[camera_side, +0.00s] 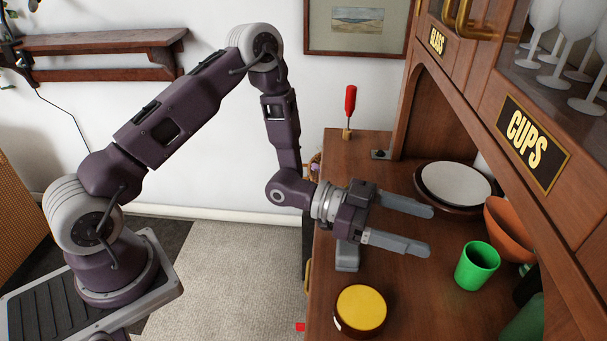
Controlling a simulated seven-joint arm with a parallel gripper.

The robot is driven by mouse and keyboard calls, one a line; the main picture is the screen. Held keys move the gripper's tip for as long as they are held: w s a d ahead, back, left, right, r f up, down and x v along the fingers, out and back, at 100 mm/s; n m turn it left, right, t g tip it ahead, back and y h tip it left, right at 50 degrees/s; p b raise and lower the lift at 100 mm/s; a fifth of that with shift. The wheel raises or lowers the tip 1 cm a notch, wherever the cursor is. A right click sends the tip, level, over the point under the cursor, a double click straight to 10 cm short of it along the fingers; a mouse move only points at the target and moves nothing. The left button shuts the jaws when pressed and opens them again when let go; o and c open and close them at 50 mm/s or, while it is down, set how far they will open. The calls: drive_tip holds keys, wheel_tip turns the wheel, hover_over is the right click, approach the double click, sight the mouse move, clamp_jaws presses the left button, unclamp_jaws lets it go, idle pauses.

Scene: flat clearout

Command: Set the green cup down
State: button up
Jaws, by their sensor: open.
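The green cup (476,267) stands upright on the brown wooden counter (425,300), toward the right, with its open mouth up. My gripper (430,231) is open, with its two grey fingers spread and pointing right. Nothing is between the fingers. The fingertips are to the left of the cup and slightly higher in the picture, apart from it. The underside of the cup is hidden.
An orange bowl (508,228) is right behind the cup. Stacked plates (455,184) lie behind the gripper. A yellow-topped round container (361,308) sits at the front left. A red-handled tool (349,108) stands at the back. A cabinet labelled CUPS (534,143) overhangs the right.

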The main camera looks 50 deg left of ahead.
drive_tip(key=w+a+r+y, duration=0.4)
drive_tip(key=a+y, duration=0.1)
drive_tip(key=y, duration=0.1)
drive_tip(key=s+a+r+n+t+y, duration=0.1)
drive_tip(key=s+a+r+n+y, duration=0.3)
drive_tip(key=a, duration=0.3)
drive_tip(key=s+a+r+n+y, duration=0.2)
drive_tip(key=s+a+r+y, duration=0.15)
drive_tip(key=a+r, duration=0.2)
drive_tip(key=s+a+n+g+y, duration=0.1)
drive_tip(key=s+n+g, duration=0.3)
drive_tip(key=s, duration=1.9)
drive_tip(key=shift+s+a+r+n, duration=0.15)
drive_tip(key=shift+a+r+n, duration=0.2)
drive_tip(key=shift+a+n, duration=0.5)
